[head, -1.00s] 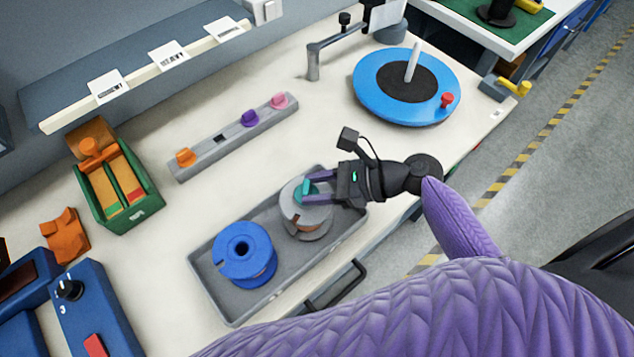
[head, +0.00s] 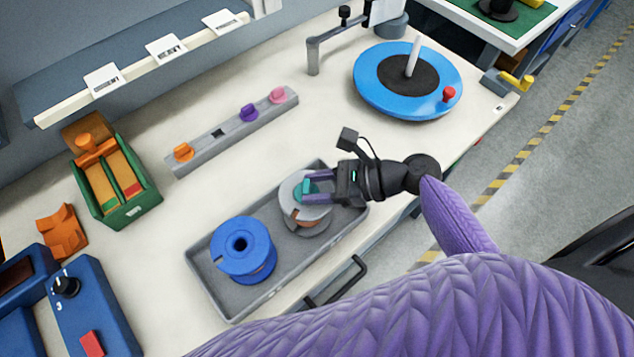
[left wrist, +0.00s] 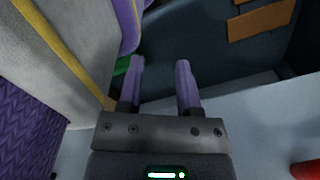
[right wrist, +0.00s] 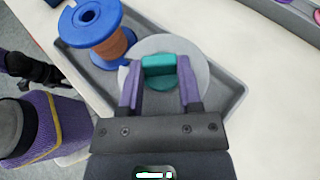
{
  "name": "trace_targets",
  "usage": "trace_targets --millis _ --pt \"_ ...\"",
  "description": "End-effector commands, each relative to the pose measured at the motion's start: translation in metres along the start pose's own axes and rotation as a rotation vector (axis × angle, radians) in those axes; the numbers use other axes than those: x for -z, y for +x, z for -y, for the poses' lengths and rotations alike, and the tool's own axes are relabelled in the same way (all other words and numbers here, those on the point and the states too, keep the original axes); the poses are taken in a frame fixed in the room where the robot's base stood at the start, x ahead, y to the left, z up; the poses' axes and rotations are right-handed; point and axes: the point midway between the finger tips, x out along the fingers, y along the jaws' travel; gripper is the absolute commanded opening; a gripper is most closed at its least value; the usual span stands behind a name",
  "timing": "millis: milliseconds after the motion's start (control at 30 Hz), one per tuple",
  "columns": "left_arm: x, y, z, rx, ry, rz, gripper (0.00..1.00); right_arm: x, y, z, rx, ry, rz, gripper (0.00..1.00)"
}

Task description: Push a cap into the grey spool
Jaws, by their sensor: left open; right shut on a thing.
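The grey spool (head: 308,214) stands upright in the right part of a grey tray (head: 222,300), with some copper-coloured winding showing. A teal cap (right wrist: 160,72) sits at the middle of the spool's top in the right wrist view; whether it is seated in the hole is hidden. My right gripper (head: 318,187) is shut on the teal cap, reaching in from the right over the spool. In the right wrist view its purple fingers (right wrist: 160,88) lie on either side of the cap. My left gripper (left wrist: 158,80) is open and empty, away from the tray, pointing at a dark panel.
A blue spool (head: 243,250) stands in the tray's left part. A grey rack (head: 222,133) behind holds orange, purple and pink caps, with one empty slot. A blue turntable (head: 380,88) is at the back right. The table between rack and tray is clear.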

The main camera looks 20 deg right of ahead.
Motion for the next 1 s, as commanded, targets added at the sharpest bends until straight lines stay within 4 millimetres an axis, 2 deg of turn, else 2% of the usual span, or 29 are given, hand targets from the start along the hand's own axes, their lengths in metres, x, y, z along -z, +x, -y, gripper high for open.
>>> trace_targets --millis 133,167,333,567,633,900,1000 --pt "-0.001 0.000 0.005 0.007 0.003 0.002 0.44 0.003 0.000 -0.001 -0.003 0.003 -0.006 0.00" --pt "-0.001 0.000 0.005 0.009 0.004 0.002 0.44 0.003 0.000 -0.001 -0.003 0.003 -0.006 0.51" --pt "-0.002 0.000 0.007 0.011 0.005 0.003 0.44 0.002 0.000 -0.001 -0.002 0.002 -0.005 0.86" --pt "-0.001 0.000 0.005 0.008 0.004 0.002 0.44 0.001 -0.001 -0.001 -0.002 0.002 -0.004 0.86" --pt "-0.001 -0.002 0.004 0.006 0.003 0.002 0.44 0.001 -0.008 -0.001 -0.001 0.003 -0.005 0.86" --pt "0.002 -0.014 0.000 0.000 0.000 -0.003 0.44 0.000 -0.074 -0.001 -0.002 0.001 -0.008 0.86" --pt "0.002 -0.016 -0.001 -0.002 -0.001 -0.003 0.44 0.001 -0.090 -0.001 -0.002 0.003 -0.006 0.86"
